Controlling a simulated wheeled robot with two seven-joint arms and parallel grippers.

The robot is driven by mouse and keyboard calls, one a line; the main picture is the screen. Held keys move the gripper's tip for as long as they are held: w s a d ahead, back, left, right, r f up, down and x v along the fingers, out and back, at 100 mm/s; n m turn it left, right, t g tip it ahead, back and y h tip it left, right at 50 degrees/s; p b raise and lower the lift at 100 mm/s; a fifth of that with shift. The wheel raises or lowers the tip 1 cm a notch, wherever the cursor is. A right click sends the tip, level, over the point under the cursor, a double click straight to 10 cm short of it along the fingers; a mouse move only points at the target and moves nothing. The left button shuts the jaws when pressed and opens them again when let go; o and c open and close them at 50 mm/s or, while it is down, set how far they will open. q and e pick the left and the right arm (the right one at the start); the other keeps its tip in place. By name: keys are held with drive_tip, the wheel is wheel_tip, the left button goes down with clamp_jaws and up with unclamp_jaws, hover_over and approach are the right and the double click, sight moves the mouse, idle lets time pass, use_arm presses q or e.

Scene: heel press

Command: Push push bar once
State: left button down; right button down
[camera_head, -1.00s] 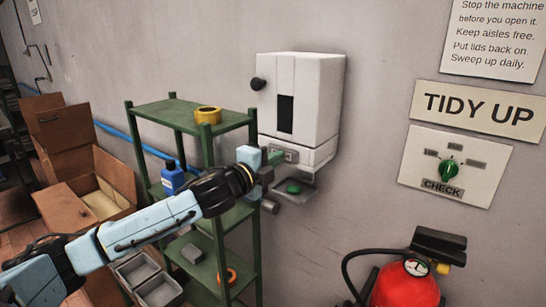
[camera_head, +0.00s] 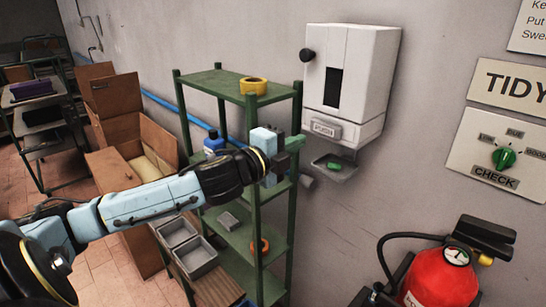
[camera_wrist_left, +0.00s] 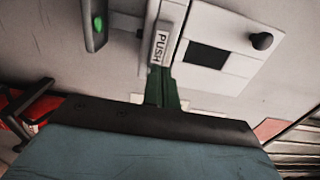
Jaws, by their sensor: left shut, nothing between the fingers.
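The push bar (camera_head: 325,130), a grey bar marked PUSH, sits low on the front of a white wall dispenser (camera_head: 368,75). A small tray (camera_head: 347,173) with a green thing (camera_head: 334,165) on it is below the bar. My left gripper (camera_head: 297,144) is shut and empty, just left of the bar in the head view, with a small gap showing. In the left wrist view the dark green fingers (camera_wrist_left: 162,85) point at the push bar (camera_wrist_left: 162,45); whether they touch it cannot be told there. My right gripper is not in view.
A green shelf (camera_head: 222,82) with a yellow tape roll (camera_head: 253,86) and a blue bottle (camera_head: 213,142) stands left of the dispenser, behind my left arm. A red extinguisher (camera_head: 437,280) is at lower right. Open cardboard boxes (camera_head: 112,95) stand at the left.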

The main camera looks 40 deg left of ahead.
use_arm(q)
drive_tip(key=shift+s+a+b, duration=0.15)
drive_tip(key=shift+s+b, duration=0.25)
drive_tip(key=shift+s, duration=1)
drive_tip(key=shift+s+a+b, duration=0.15)
drive_tip(key=shift+s+b, duration=0.2)
drive_tip(key=shift+s, duration=1)
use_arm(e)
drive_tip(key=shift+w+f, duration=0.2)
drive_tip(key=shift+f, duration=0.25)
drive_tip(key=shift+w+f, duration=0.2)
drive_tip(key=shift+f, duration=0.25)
